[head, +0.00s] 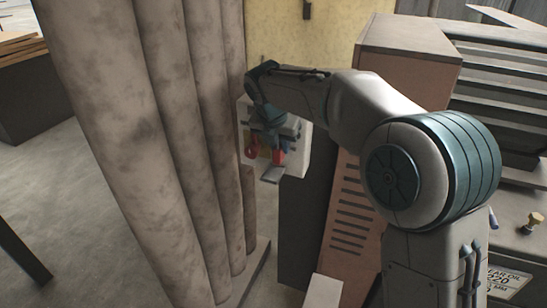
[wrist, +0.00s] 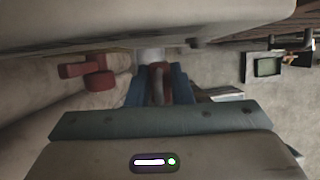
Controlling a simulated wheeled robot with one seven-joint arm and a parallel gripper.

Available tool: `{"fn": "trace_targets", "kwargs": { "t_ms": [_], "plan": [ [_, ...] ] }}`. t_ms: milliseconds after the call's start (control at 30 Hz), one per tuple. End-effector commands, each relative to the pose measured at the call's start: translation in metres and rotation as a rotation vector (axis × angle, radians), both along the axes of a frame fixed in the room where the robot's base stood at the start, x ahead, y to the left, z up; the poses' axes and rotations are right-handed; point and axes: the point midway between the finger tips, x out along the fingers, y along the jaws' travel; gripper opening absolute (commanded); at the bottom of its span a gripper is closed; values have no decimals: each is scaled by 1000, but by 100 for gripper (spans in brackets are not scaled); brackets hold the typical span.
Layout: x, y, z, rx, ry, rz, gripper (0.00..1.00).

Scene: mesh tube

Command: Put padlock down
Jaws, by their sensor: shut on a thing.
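The red padlock (head: 279,157) is between the fingers of my gripper (head: 274,149), in front of a pale box-like unit in the middle of the head view. In the wrist view, my blue gripper fingers (wrist: 160,90) are shut on the padlock (wrist: 158,72). The fingers hide much of the padlock. A small grey ledge (head: 272,175) lies just below the padlock in the head view. I cannot tell whether the padlock touches it.
A red handle (head: 251,151) sits left of my gripper, and also shows in the wrist view (wrist: 95,73). Tall grey columns (head: 155,120) stand close on the left. A brown slatted cabinet (head: 350,205) is on the right. Open floor (head: 45,185) lies at far left.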

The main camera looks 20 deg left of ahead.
Motion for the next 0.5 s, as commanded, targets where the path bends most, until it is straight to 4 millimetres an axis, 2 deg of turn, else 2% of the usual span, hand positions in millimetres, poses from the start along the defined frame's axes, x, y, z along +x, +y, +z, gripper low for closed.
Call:
{"fn": "trace_targets", "kwargs": {
  "t_ms": [33, 167, 267, 500],
  "plan": [
    [1, 9, -4, 0, 2, 3, 0],
    [3, 18, -10, 1, 0, -1, 0],
    [3, 19, -16, -1, 0, 0, 0],
    [3, 18, -48, -2, 1, -1, 0]
  ]
}}
